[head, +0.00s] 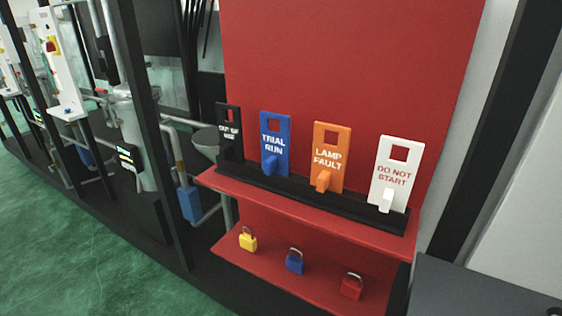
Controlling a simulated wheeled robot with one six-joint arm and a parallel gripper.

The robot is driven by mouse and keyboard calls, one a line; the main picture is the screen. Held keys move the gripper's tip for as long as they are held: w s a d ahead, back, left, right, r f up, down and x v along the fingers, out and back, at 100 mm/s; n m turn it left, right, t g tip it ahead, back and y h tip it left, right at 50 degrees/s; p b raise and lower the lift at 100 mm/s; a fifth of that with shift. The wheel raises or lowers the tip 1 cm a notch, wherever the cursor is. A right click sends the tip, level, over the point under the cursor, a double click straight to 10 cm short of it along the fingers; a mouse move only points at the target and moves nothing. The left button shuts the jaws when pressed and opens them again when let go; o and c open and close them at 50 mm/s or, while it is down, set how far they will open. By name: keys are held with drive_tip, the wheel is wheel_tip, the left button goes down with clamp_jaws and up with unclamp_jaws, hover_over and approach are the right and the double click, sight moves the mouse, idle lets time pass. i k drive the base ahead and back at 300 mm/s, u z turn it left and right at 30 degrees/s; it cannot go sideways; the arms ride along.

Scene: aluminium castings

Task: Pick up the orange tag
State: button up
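The orange tag (330,152) reads "LAMP FAULT" and has a square hole near its top and a small orange tab at its lower front. It stands upright in a black rack (288,190) on a red shelf (228,187). The blue "TRIAL RUN" tag (274,140) stands to its left and the white "DO NOT START" tag (396,170) to its right, both apart from it. A black tag (229,130) stands at the rack's left end. The orange tag's foot is hidden in the rack. My gripper is not in view.
A lower red shelf (265,272) holds a yellow padlock (247,242), a blue padlock (294,263) and a red padlock (351,288). A red panel (345,60) rises behind the tags. A dark post (150,130) and pipes stand left. A dark grey surface (480,290) lies at lower right.

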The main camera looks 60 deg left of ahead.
sight(328, 162)
drive_tip(key=z, duration=1.7)
drive_tip(key=k, duration=1.65)
drive_tip(key=u, duration=2.15)
